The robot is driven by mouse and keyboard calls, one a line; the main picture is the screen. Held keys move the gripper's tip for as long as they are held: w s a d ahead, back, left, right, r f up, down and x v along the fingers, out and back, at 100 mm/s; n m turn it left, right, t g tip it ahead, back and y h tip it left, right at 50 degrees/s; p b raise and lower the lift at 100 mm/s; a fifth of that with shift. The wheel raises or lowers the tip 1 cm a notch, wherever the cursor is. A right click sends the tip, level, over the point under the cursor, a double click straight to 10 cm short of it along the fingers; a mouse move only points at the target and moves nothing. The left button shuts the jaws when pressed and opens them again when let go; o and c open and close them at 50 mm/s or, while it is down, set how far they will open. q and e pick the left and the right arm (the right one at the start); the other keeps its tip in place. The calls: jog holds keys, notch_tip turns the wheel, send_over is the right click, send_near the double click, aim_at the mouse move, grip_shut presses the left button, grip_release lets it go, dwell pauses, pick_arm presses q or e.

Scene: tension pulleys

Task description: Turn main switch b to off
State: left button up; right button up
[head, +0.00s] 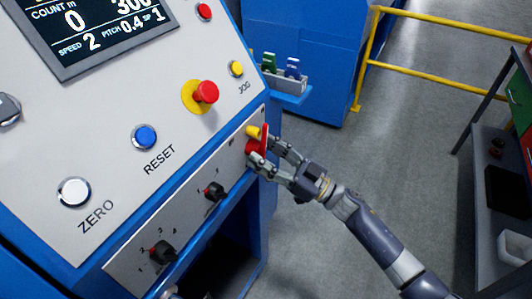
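The main switch, a red handle (264,139) on a yellow base (252,131), sits at the right end of the machine's lower front panel. The handle stands roughly upright in the picture. My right gripper (263,149) is at the switch, with its fingers spread on either side of the red handle. Contact with the handle cannot be made out. A small grey piece at the bottom edge seems to be part of my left gripper (172,292); its fingers cannot be made out. No label for the switch is readable.
The panel also bears a red mushroom button (206,92), a blue reset button (145,136), a white zero button (74,192) and black knobs (162,251). A yellow rail (440,75) and grey shelf (487,205) stand right. Open floor lies between.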

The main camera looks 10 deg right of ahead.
jog(key=v, duration=1.2)
jog(key=shift+f, duration=0.1)
jog(key=shift+c, duration=0.5)
